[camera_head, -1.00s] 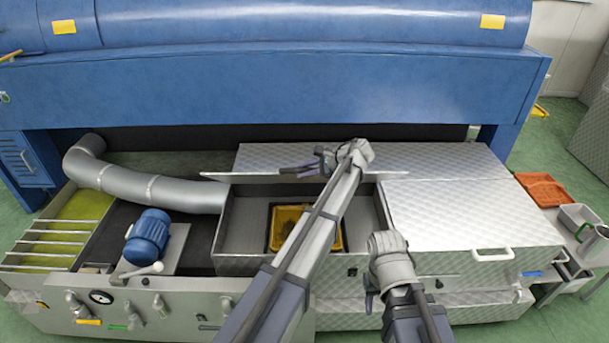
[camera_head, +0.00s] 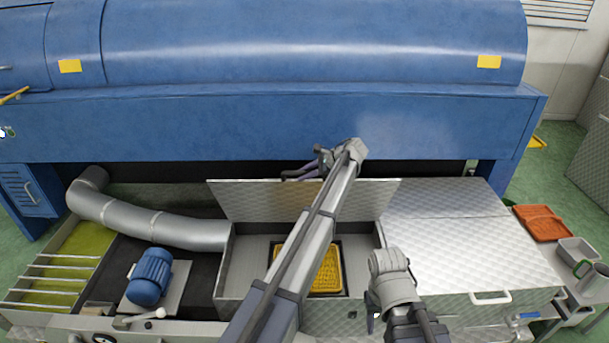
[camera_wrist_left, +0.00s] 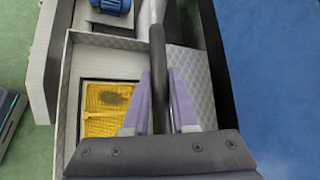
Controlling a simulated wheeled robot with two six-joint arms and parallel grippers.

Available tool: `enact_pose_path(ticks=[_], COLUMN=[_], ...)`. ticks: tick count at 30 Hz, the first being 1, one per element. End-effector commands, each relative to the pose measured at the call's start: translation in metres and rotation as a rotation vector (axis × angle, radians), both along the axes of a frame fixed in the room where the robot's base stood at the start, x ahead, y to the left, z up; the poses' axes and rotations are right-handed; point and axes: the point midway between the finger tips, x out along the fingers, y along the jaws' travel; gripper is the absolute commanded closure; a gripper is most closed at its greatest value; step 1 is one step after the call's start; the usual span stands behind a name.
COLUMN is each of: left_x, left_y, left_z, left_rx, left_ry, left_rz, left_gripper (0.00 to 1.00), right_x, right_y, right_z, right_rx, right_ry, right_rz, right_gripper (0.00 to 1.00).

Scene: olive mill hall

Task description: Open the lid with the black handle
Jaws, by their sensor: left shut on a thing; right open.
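The lid (camera_head: 245,200) is a textured metal panel tilted up at the back of the open compartment (camera_head: 250,250), its inner face showing in the head view. My left gripper (camera_head: 300,173) is at the lid's upper edge, its arm reaching across the compartment. In the left wrist view, the purple fingers of the left gripper (camera_wrist_left: 160,105) are shut on the black handle (camera_wrist_left: 157,65), beside the lid's patterned face (camera_wrist_left: 190,75). My right gripper (camera_head: 375,312) is open and empty in front of the compartment, its fingers partly hidden by its wrist.
A yellow basket (camera_head: 322,270) sits inside the open compartment. A closed metal cover with a white handle (camera_head: 490,298) lies to the right. The blue machine body (camera_head: 300,125) stands close behind the lid. A grey pipe (camera_head: 150,222) and blue motor (camera_head: 149,275) are at left.

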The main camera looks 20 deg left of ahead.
Motion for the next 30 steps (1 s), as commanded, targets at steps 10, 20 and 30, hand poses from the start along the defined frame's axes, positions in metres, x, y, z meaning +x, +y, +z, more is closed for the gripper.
enact_pose_path(ticks=[10, 20, 30], left_x=[0.0, -0.0002, -0.0005], left_y=[-0.0002, -0.0003, -0.0012], left_z=[0.0008, 0.001, 0.0023], left_rx=[-0.002, -0.001, -0.001], left_ry=[-0.002, -0.001, -0.001], left_rz=[0.0, 0.0, 0.0], left_gripper=[1.0, 0.49, 0.45], right_x=[-0.0002, -0.0001, -0.0002], right_y=[-0.0001, 0.0, 0.0], right_z=[0.0011, 0.0012, 0.0024], right_rx=[0.0, 0.0, 0.0], right_ry=[0.0, 0.0, 0.0], right_rz=[0.0, 0.0, 0.0], right_gripper=[0.5, 0.5, 0.5])
